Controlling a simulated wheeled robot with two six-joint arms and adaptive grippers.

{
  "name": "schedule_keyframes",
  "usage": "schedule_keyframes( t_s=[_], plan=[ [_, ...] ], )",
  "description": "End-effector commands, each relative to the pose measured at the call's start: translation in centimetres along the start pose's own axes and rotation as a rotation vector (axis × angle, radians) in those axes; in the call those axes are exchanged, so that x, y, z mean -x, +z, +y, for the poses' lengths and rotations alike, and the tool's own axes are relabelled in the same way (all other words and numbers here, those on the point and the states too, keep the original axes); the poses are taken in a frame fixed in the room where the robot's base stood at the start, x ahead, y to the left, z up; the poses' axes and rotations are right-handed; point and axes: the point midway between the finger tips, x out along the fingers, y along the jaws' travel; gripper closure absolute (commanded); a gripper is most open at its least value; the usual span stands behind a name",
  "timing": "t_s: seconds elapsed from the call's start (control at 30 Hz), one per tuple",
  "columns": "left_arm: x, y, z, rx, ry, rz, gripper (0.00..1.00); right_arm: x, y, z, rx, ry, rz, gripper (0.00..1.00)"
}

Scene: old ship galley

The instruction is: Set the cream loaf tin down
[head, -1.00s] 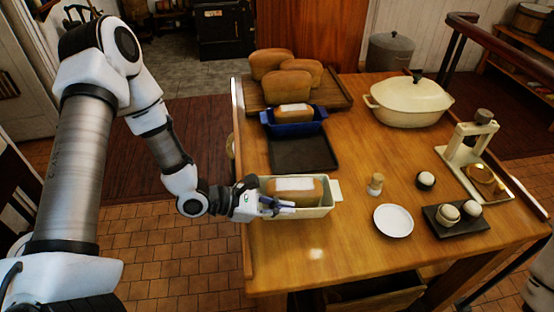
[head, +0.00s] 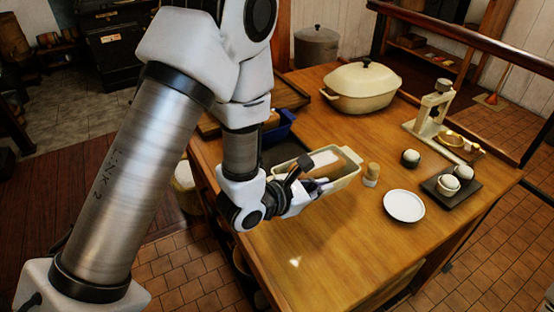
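The cream loaf tin (head: 346,180) is on or just above the wooden table, left of the small wooden mill. A loaf with a pale top (head: 325,160) is in it. My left gripper (head: 312,184) is at the tin's near left side, its fingers closed on the tin's wall. The gripper and wrist hide the tin's near left end. I cannot tell whether the tin's base touches the table. My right gripper is not in view.
The wooden mill (head: 371,174) stands close to the tin's right end. A white plate (head: 404,206) lies to the right, with a dark tray (head: 464,194) beyond it. A blue tin (head: 283,124) is behind, partly hidden by my arm. The table's front (head: 330,245) is clear.

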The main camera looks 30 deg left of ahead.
Motion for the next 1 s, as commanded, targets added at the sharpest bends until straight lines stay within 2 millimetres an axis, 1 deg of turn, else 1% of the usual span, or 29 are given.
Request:
schedule_keyframes(
  t_s=[0.03, 0.17, 0.4, 0.53, 0.6, 0.8, 1.0],
  plan=[
    [0.0, 0.2, 0.9, 0.007, 0.006, -0.005, 1.0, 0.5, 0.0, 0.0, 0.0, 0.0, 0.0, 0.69],
    [-0.4, -0.4, 3.7, 0.01, 0.007, -0.006, 1.0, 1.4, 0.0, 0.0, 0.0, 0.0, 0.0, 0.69],
    [-1.4, -2.2, 10.1, 0.004, 0.007, -0.004, 1.0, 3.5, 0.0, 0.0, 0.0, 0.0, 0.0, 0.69],
    [-1.9, -3.1, 12.7, -0.001, 0.005, -0.003, 1.0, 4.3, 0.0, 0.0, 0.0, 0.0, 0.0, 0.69],
    [-2.2, -3.4, 13.5, -0.002, 0.002, -0.003, 1.0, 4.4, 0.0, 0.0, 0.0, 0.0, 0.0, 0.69],
    [-2.4, -3.9, 14.8, -0.003, 0.001, -0.002, 1.0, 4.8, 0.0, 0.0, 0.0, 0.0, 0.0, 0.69],
    [-3.3, -6.1, 14.1, -0.003, -0.002, 0.001, 1.0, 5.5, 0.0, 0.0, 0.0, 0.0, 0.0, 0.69]
  ],
)
